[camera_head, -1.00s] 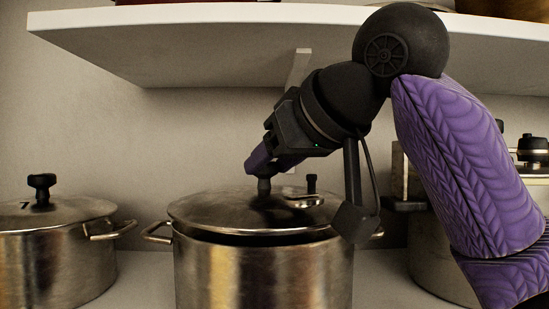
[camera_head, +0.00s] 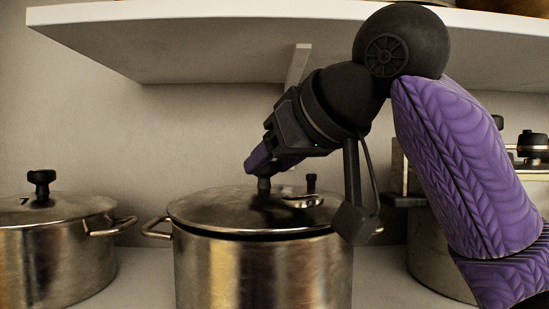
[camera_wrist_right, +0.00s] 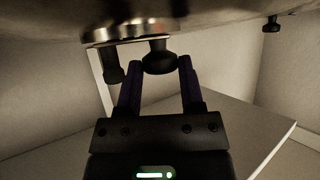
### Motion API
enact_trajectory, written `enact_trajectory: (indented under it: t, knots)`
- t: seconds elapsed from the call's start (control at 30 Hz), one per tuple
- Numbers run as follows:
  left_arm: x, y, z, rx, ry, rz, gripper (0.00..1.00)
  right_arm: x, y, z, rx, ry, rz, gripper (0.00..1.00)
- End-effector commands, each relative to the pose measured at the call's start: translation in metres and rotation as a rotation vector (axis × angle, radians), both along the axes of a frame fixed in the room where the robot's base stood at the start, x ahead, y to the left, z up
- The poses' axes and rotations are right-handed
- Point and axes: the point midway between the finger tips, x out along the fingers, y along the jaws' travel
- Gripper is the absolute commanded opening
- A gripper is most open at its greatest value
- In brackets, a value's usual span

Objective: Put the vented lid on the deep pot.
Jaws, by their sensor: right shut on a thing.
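The vented lid (camera_head: 222,207) is a metal disc with a dark knob (camera_head: 264,184) and a small vent fitting near it. It lies over the mouth of the deep pot (camera_head: 255,275), a tall metal pot with side handles. A thin dark line shows between lid and rim at the front; I cannot tell if the lid is fully seated. My right gripper (camera_head: 254,165) is shut on the knob from above. In the right wrist view the knob (camera_wrist_right: 159,60) sits between the fingertips under the lid's surface (camera_wrist_right: 215,22). My left gripper is not in view.
A second lidded pot (camera_head: 55,250) stands at the left, its handle near the deep pot's. More cookware (camera_head: 425,250) stands at the right behind my arm. A white shelf (camera_head: 200,45) hangs above. The wall is close behind.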

Motion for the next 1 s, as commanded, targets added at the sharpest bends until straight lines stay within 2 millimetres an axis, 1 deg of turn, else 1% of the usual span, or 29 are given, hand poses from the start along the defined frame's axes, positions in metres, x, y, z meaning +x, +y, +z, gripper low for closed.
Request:
enact_trajectory:
  t: [0.8, 0.83, 0.87, 0.9, 0.97, 1.0]
  knots:
    - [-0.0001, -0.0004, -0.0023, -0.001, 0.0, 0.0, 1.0, -0.0002, 0.0, -0.0035, 0.001, -0.001, 0.0, 0.0]
    - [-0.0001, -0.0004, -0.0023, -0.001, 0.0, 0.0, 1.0, -0.0002, 0.0, -0.0035, 0.001, -0.001, 0.0, 0.51]
    - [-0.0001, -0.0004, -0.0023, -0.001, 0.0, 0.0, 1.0, -0.0002, 0.0, -0.0035, 0.001, -0.001, 0.0, 0.57]
    - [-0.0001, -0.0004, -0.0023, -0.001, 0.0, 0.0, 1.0, -0.0003, -0.0001, -0.0036, 0.001, -0.001, 0.0, 0.66]
    - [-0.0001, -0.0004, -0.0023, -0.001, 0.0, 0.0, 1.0, -0.0002, 0.0, -0.0037, 0.001, -0.001, 0.0, 0.78]
    - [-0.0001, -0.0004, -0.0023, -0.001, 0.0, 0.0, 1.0, -0.0001, -0.0001, -0.0037, 0.001, -0.001, 0.0, 0.87]
